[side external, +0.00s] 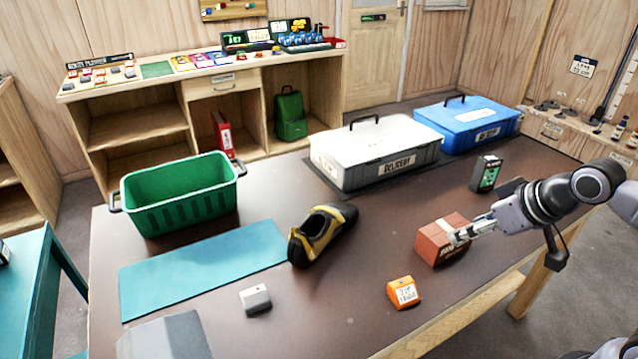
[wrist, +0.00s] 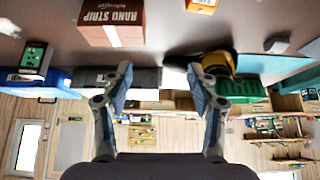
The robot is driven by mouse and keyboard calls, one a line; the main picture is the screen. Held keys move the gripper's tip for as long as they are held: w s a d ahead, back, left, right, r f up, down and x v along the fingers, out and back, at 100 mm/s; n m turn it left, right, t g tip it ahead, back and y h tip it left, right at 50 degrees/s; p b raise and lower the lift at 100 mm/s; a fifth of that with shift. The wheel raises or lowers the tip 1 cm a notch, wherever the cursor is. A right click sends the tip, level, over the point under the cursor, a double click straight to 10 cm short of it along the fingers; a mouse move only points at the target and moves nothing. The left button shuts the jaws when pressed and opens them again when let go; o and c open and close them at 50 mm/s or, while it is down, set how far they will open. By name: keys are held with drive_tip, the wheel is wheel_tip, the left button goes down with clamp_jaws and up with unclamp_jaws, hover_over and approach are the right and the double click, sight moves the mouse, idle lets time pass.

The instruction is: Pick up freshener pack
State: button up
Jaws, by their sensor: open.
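No label that I can read clearly says freshener. A small black box with a green label (side external: 487,173) stands upright near the table's back right, and it also shows at the left of the upside-down wrist view (wrist: 33,60); it may be the pack. My gripper (side external: 458,236) is open and empty, with its fingers overlapping the brown box (side external: 433,241) in the side view. In the wrist view the two fingers (wrist: 160,84) are apart with nothing held between them. The brown box, marked RAND STRIP (wrist: 112,18), lies outside them.
An orange block (side external: 404,292) and a white block (side external: 256,298) lie near the front. A black and yellow shoe (side external: 322,232) sits mid-table beside a teal mat (side external: 200,268). A green bin (side external: 180,195), grey-white crate (side external: 375,150) and blue crate (side external: 467,125) stand behind.

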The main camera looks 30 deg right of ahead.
drive_tip(key=shift+r, duration=0.1)
drive_tip(key=w+d+r+n+g+h, duration=0.2)
drive_tip(key=w+d+r+n, duration=0.2)
drive_tip(key=w+d+r, duration=0.4)
drive_tip(key=n+g+h, duration=0.1)
drive_tip(key=n+g, duration=0.5)
drive_tip(key=n, duration=0.5)
approach(489, 158)
drive_tip(key=x, duration=0.5)
drive_tip(key=shift+w+a+f, duration=0.1)
drive_tip(key=shift+a+f, duration=0.05)
drive_tip(key=shift+f, duration=0.05)
drive_tip(key=shift+d+f+n, duration=0.25)
drive_tip(key=shift+f+n, duration=0.05)
drive_tip(key=x, duration=0.4)
drive_tip(key=shift+d+f, duration=0.15)
drive_tip(key=shift+d, duration=0.05)
drive_tip(key=shift+x, duration=3.25)
clamp_jaws()
